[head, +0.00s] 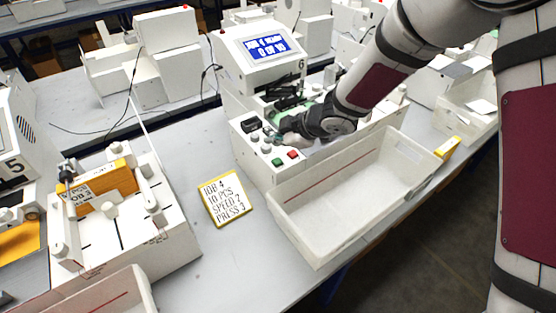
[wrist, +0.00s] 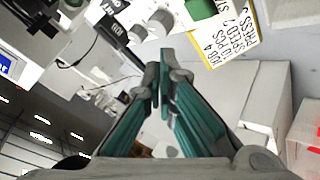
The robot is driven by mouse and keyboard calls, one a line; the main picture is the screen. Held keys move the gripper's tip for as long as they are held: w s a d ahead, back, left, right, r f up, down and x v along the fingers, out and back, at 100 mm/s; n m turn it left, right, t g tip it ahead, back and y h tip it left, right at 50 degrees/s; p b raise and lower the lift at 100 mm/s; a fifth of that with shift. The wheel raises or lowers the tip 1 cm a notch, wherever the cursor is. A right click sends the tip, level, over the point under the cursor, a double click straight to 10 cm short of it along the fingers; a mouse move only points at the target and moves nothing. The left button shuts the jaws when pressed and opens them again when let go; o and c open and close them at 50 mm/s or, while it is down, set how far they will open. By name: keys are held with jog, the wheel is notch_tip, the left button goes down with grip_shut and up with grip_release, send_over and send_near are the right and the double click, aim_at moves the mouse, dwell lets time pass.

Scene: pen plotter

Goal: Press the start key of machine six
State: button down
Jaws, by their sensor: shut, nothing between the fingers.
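Machine six has a white housing with a lit blue screen (head: 265,50) and a "6" below it, in the head view. Its front panel holds knobs (head: 266,148), a black switch (head: 249,125), a green key (head: 277,162) and a red key (head: 293,154). My gripper (head: 284,126) is over the panel's rear part, behind the keys, its fingertips partly hard to make out. In the wrist view my gripper (wrist: 161,68) is shut and empty, fingertips near the knobs (wrist: 160,22). The green key (wrist: 200,8) is at the top edge, apart from the fingertips.
A job card (head: 225,197) reading job 4, 10 pcs, speed 7, press 3 lies left of the machine. An empty white bin (head: 365,170) stands in front. Machine five (head: 15,140) is at left, near a white fixture (head: 165,225). The table between is mostly clear.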

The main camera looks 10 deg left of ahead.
aim_at(276, 162)
jog(key=shift+f+b, duration=0.35)
jog(key=shift+f, duration=1.85)
jog(key=shift+f, duration=0.1)
jog(key=shift+f, duration=0.3)
jog(key=shift+f, duration=0.45)
dwell(0.4)
jog(key=shift+r, duration=0.9)
jog(key=shift+r, duration=2.5)
